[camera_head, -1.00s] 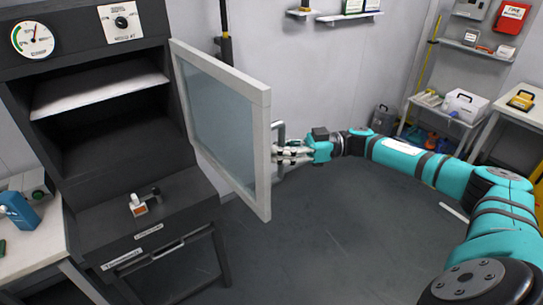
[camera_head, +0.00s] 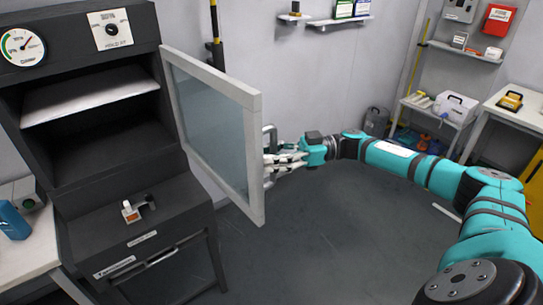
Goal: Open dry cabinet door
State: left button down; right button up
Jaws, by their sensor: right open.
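The dry cabinet (camera_head: 105,180) is a dark grey unit at the left with a white shelf inside. Its door (camera_head: 215,125), a light frame around a glass pane, stands swung wide open on the right side. The door handle (camera_head: 268,132) is a grey bar on the door's outer face near its free edge. My right gripper (camera_head: 272,160) is open at the handle, with its fingers beside the door's edge; whether they touch the handle is hard to tell. My left gripper is out of view.
A white table (camera_head: 35,245) stands at the left. Shelves and a side table (camera_head: 515,110) stand at the back right. The floor (camera_head: 330,225) between is clear.

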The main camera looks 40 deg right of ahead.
jog(key=v, duration=1.2)
jog(key=shift+f, duration=0.1)
